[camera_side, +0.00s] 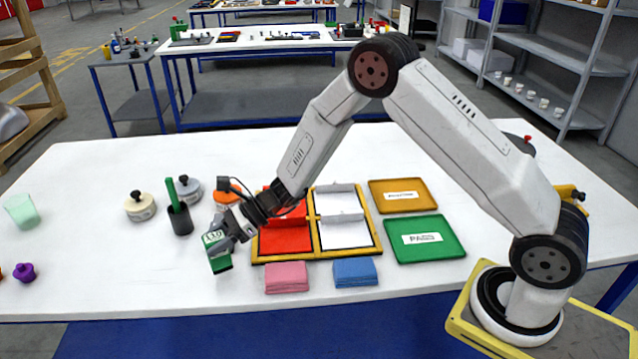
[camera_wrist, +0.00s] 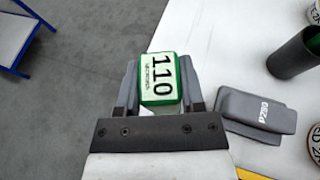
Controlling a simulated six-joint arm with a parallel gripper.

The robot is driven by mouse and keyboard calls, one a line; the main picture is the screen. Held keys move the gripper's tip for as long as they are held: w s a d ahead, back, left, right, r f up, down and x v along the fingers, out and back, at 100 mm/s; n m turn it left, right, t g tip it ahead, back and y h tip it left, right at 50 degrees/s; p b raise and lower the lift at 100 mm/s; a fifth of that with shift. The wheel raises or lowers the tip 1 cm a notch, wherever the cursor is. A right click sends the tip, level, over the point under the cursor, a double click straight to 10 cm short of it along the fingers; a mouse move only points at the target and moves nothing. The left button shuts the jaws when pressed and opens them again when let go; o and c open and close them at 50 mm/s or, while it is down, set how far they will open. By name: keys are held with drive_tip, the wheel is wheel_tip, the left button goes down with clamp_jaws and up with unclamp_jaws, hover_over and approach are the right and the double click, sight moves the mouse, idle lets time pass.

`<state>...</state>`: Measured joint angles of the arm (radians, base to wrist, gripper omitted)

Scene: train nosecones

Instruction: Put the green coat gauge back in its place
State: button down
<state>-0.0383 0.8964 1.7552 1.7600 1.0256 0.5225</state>
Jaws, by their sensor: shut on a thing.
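The green coat gauge (camera_wrist: 162,80) has a white face reading 110 microns. It is clamped between the two grey fingers of my gripper (camera_wrist: 160,88), its face toward the wrist camera. In the side view my gripper (camera_side: 222,240) is low at the left of the yellow-edged case (camera_side: 316,250), near the table's front. The gauge's white face (camera_side: 213,238) shows there at the fingers. A green block shape (camera_side: 220,263) shows just below; I cannot tell whether it belongs to the gauge. The gap to the table is unclear.
A dark cup (camera_side: 180,220) holding a green stick stands behind-left of my gripper, near lidded tins (camera_side: 140,208). A grey block (camera_wrist: 258,116) lies beside the fingers in the wrist view. Pink (camera_side: 286,278) and blue (camera_side: 355,272) pads lie in front. A green tray (camera_side: 425,252) is right.

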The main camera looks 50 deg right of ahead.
drive_tip(key=shift+w+a+f, duration=0.1)
drive_tip(key=shift+w+f, duration=0.15)
drive_tip(key=shift+f, duration=1.55)
drive_tip(key=shift+f, duration=0.1)
drive_tip(key=shift+c, duration=1)
unclamp_jaws()
drive_tip(key=shift+s+d+r, duration=0.1)
drive_tip(key=shift+d+r, duration=0.2)
drive_tip(key=shift+d, duration=0.15)
drive_tip(key=v, duration=1.1)
drive_tip(key=shift+s, duration=0.15)
